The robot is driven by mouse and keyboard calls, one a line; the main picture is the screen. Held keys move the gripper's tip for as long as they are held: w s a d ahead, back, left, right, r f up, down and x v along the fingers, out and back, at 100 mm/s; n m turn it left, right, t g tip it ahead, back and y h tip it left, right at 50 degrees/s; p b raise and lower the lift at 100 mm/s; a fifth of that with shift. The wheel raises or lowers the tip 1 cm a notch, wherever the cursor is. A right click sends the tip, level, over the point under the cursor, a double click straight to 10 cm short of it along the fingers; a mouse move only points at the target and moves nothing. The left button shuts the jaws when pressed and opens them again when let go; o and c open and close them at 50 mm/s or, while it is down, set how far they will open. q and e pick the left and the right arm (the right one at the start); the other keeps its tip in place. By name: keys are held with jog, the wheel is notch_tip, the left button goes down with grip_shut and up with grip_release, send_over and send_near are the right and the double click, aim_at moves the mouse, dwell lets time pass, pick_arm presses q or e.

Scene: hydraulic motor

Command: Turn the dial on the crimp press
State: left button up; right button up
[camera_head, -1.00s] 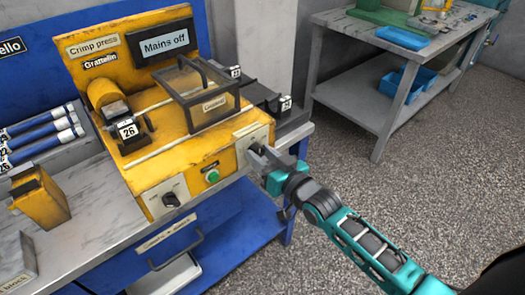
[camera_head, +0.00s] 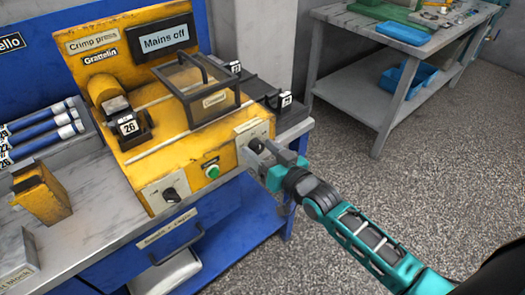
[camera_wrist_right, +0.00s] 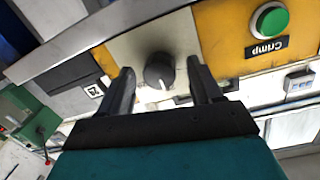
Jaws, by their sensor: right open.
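The yellow crimp press (camera_head: 160,160) stands on the workbench, with a display reading "Mains off" (camera_head: 164,42). Its front has a black dial (camera_head: 171,195) on a pale plate at the left, a green button (camera_head: 212,171), and a second dial at the right, largely hidden by my right gripper (camera_head: 256,155) in the head view. In the right wrist view that dial (camera_wrist_right: 159,70) is a round black knob with a white mark on a pale plate. My right gripper's open fingers (camera_wrist_right: 157,90) lie on either side of it, with gaps visible. My left gripper is not in view.
A clear guarded cover (camera_head: 208,95) sits on the press. A yellow holder (camera_head: 41,194) and blue tubes (camera_head: 40,135) are at the left. A grey table (camera_head: 385,60) with a blue bin (camera_head: 408,78) stands behind at right. The floor between is free.

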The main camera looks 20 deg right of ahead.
jog(key=p+v, duration=0.1)
jog(key=v, duration=1.2)
jog(key=shift+w, duration=0.1)
jog(key=s+a+f+n+g+h, duration=0.1)
jog(key=s+a+f+g, duration=0.1)
jog(key=f, duration=0.4)
jog(key=s+a+f+n+g+h, duration=0.1)
jog(key=s+a+f+g, duration=0.2)
jog(key=f, duration=0.3)
jog(key=shift+s+a+f+g, duration=0.3)
jog(key=shift+s+f+g, duration=0.1)
jog(key=shift+s, duration=0.3)
jog(key=shift+r, duration=0.1)
